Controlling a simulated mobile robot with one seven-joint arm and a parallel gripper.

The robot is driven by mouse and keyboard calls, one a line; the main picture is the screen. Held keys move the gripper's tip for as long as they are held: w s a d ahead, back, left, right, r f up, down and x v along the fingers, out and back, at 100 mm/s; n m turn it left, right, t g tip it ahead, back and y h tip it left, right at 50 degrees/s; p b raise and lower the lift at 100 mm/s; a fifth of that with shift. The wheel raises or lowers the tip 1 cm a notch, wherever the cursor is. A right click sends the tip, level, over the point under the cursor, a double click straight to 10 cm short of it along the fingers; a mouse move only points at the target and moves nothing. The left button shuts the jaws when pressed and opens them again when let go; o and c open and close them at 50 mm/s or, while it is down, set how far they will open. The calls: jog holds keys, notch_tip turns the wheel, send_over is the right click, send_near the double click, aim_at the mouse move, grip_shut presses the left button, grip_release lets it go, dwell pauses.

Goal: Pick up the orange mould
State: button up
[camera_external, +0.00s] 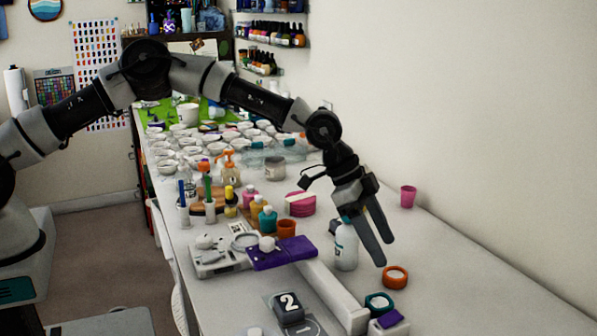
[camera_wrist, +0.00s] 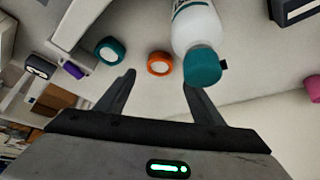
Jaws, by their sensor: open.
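The orange mould (camera_external: 395,277) is a low round piece with a pale centre, lying on the white table. In the wrist view the orange mould (camera_wrist: 159,63) shows just beyond and between my fingertips. My gripper (camera_external: 383,252) is open and empty, fingers pointing down, above the table just behind the mould. The wrist view also shows both fingers of my gripper (camera_wrist: 158,80) apart, with nothing between them.
A white bottle with a teal cap (camera_external: 346,248) stands close to my fingers; the bottle (camera_wrist: 203,65) looms beside the right finger. A teal round mould (camera_external: 378,303) lies nearby. A pink cup (camera_external: 408,196) stands by the wall. The table right of the orange mould is clear.

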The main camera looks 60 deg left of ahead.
jog(key=shift+p+x, duration=0.35)
jog(key=shift+x, duration=2.8)
jog(key=shift+s, duration=0.1)
jog(key=c, duration=1.1)
